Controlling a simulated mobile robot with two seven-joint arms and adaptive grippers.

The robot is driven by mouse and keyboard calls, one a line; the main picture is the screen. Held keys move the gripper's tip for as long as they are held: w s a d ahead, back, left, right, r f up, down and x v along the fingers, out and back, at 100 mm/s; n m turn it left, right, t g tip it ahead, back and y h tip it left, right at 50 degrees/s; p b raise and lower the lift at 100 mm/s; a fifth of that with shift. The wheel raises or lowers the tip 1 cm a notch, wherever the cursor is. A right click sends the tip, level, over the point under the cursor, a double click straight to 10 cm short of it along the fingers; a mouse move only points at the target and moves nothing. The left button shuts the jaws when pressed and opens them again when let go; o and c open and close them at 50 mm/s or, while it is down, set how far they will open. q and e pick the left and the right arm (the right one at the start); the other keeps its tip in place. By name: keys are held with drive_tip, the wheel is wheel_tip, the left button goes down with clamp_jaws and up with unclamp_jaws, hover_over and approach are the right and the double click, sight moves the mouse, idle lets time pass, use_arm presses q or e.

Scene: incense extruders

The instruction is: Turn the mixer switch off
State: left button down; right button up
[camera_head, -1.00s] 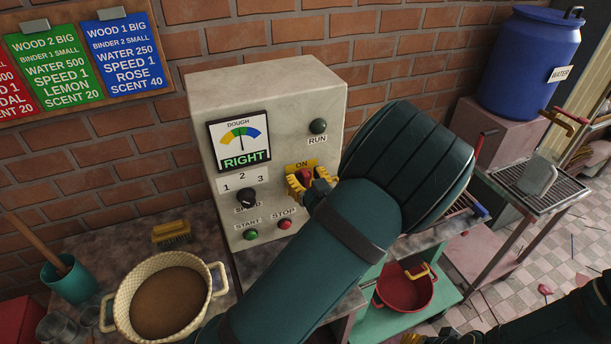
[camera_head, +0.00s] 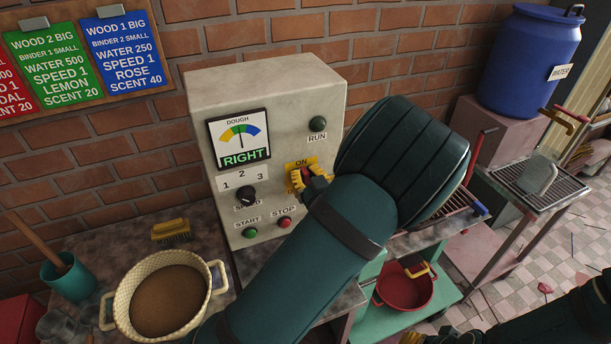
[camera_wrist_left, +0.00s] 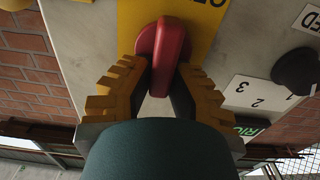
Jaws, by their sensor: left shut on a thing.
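The mixer switch is a red knob (camera_head: 306,174) on a yellow plate (camera_head: 303,162) on the front of the mixer's pale control box (camera_head: 262,95). "ON" is printed at the plate's top; my gripper covers its lower part in the head view. My left gripper (camera_head: 307,183) has its yellow fingers on both sides of the knob and is shut on it. In the left wrist view the red knob (camera_wrist_left: 163,50) sits between the fingertips (camera_wrist_left: 160,75), with part of a black label at the plate's edge. Yellow tips of my right gripper (camera_head: 428,338) show at the bottom edge, mostly cut off.
Beside the switch are a black speed knob (camera_head: 246,195), a green start button (camera_head: 250,233), a red stop button (camera_head: 285,222) and a dark run lamp (camera_head: 318,124). A pot (camera_head: 168,300) and a brush (camera_head: 171,230) stand on the table at left.

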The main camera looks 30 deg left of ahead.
use_arm(q)
drive_tip(key=shift+s+a+f+n+b, duration=0.2)
drive_tip(key=shift+a+f+n+b, duration=0.1)
drive_tip(key=shift+n+b, duration=2.95)
drive_tip(key=shift+s+a+f+n+b, duration=0.15)
drive_tip(key=shift+s+f+n+b, duration=0.15)
drive_tip(key=shift+n+b, duration=2.9)
drive_tip(key=shift+s+a+f+n+b, duration=0.15)
drive_tip(key=shift+a+f+n+b, duration=0.15)
drive_tip(key=shift+n+b, duration=2.9)
drive_tip(key=shift+m+b, duration=0.65)
drive_tip(key=shift+b, duration=0.25)
drive_tip(key=c, duration=0.9)
unclamp_jaws()
drive_tip(key=shift+d, duration=0.1)
